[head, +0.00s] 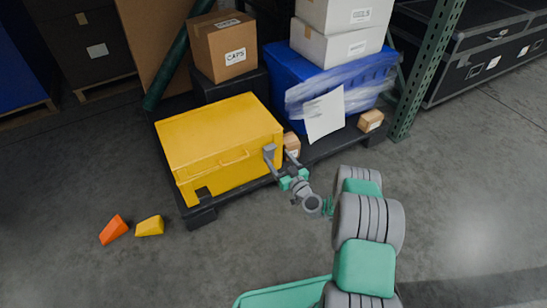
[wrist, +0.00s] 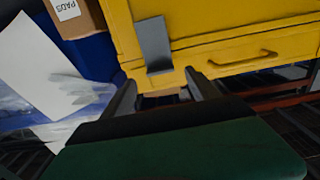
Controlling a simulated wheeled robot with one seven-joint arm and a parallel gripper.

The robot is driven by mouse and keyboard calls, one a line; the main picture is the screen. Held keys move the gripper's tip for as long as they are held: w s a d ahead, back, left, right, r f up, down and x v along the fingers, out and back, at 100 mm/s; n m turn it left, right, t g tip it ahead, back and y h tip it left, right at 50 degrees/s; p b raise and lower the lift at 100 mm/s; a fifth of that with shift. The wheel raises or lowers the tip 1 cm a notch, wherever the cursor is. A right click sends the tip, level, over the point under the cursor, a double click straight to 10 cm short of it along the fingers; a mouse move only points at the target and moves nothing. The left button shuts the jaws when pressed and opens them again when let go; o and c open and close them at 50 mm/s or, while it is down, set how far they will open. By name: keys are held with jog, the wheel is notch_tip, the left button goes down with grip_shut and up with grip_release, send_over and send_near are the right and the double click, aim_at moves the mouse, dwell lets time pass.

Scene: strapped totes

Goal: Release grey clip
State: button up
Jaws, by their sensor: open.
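A yellow case (head: 215,140) sits on a dark pallet, with a handle on its front. The grey clip (wrist: 153,45) shows in the wrist view as a flat plate over the case's edge, beside the handle (wrist: 243,58). My gripper (head: 281,157) is at the case's front right corner in the head view. In the wrist view, my gripper's fingers (wrist: 160,82) are apart, with the clip's lower end just beyond and between them. I cannot tell whether either finger touches the clip. In the head view the clip is hard to tell from my finger.
A blue tote (head: 290,75) with film wrap and a hanging white sheet (head: 324,112) stands to the right. A small carton (head: 292,144) is close behind my gripper. A green rack post (head: 425,70) rises further right. Orange (head: 113,229) and yellow (head: 150,226) wedges lie on open floor.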

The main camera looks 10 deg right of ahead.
aim_at(270, 154)
jog(key=x, duration=0.4)
jog(key=shift+w+a+b, duration=0.1)
jog(key=shift+b, duration=0.3)
grip_shut()
dwell(0.5)
